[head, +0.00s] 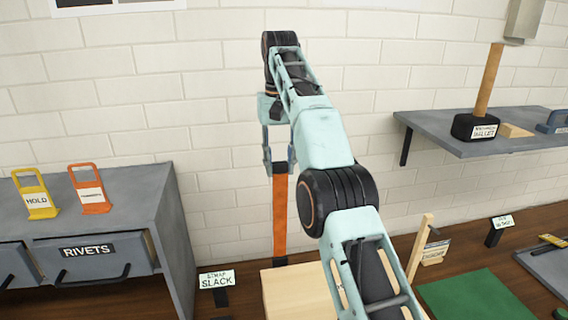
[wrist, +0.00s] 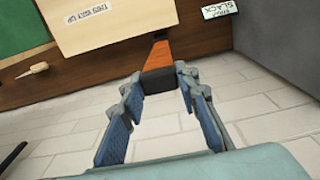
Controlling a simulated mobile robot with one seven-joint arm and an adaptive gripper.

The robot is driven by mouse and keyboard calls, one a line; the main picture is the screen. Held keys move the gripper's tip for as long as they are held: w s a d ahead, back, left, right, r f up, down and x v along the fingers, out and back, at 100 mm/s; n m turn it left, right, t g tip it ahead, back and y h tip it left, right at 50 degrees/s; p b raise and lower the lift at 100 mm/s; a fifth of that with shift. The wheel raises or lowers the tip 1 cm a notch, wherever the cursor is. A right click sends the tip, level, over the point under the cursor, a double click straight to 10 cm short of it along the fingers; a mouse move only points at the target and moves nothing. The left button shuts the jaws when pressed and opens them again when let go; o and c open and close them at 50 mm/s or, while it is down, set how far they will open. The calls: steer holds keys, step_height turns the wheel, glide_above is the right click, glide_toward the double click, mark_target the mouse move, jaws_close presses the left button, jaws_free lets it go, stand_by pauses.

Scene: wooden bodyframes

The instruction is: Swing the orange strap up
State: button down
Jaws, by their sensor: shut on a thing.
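The orange strap (head: 280,215) hangs or stands upright in front of the white brick wall in the head view, its lower end beside a pale wooden block. Its upper end is dark and sits between the fingers of my gripper (head: 279,165). My gripper is shut on that end. In the wrist view the strap (wrist: 158,62) runs away from my gripper (wrist: 160,90) toward the wooden block (wrist: 105,22), which bears a label. My arm covers part of the block in the head view.
A grey cabinet (head: 176,215) with a RIVETS drawer and two tags stands at left. A sign reading SLACK (head: 215,280) stands near the strap's foot. A grey shelf (head: 470,142) with a mallet (head: 476,126) is at right. A green mat (head: 478,300) lies below it.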

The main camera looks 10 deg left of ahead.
steer(key=shift+w+f, duration=0.1)
steer(key=shift+f, duration=0.4)
steer(key=c, duration=1.8)
jaws_free()
steer(key=o, duration=0.3)
steer(key=shift+w+a+f, duration=0.1)
steer(key=shift+w+a, duration=0.05)
steer(key=shift+w, duration=0.2)
steer(key=shift+s+r, duration=0.25)
steer(key=shift+w, duration=0.1)
